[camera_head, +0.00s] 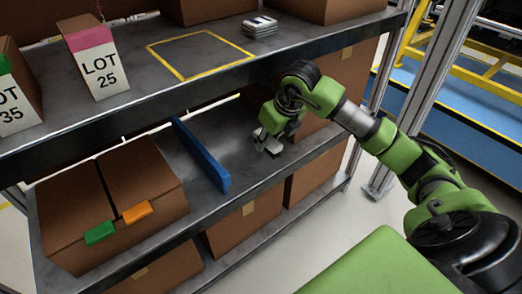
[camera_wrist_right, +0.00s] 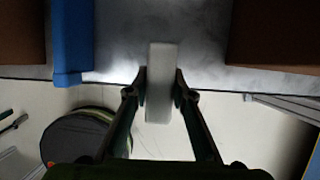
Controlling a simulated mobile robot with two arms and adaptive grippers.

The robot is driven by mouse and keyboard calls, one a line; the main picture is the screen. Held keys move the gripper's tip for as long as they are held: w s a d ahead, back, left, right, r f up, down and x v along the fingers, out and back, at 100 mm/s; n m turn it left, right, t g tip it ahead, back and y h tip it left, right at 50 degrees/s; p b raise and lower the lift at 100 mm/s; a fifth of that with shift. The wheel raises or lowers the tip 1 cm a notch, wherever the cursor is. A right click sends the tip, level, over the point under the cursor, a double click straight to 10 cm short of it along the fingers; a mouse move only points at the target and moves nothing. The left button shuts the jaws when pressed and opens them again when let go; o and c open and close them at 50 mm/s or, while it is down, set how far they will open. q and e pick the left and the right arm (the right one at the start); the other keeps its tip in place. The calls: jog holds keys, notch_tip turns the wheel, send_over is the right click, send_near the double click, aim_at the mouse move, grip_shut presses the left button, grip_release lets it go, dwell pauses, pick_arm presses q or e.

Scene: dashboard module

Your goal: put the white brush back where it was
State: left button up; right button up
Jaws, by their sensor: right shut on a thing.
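The white brush (camera_wrist_right: 161,75) is a pale block held upright in the picture between the two fingers of my right gripper (camera_wrist_right: 159,87) in the right wrist view. In the head view my right gripper (camera_head: 270,146) reaches over the lower shelf (camera_head: 240,178), to the right of the blue divider (camera_head: 203,156). The brush is small and hard to make out there. I cannot tell whether it touches the shelf. My left gripper is not in view.
Another box (camera_head: 318,120) stands right of my gripper. The upper shelf (camera_head: 130,98) overhangs; it has a yellow-outlined square (camera_head: 183,75).

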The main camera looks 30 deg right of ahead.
jog(key=b, duration=0.1)
send_over(259, 154)
jog(key=s, duration=0.2)
notch_tip(259, 154, down, 6)
jog(key=shift+w+f, duration=0.15)
notch_tip(259, 154, down, 3)
jog(key=shift+w+f+b, duration=0.15)
jog(key=shift+b, duration=0.3)
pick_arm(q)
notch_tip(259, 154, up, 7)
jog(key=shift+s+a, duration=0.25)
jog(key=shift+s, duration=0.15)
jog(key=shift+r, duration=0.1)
pick_arm(e)
jog(key=shift+f, duration=0.15)
jog(key=o, duration=1)
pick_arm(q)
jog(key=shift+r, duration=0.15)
pick_arm(e)
jog(key=shift+r, duration=0.2)
pick_arm(q)
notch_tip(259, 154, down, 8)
jog(key=p, duration=0.2)
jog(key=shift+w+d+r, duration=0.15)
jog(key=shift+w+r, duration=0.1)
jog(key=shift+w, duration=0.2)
pick_arm(e)
jog(key=v, duration=1.2)
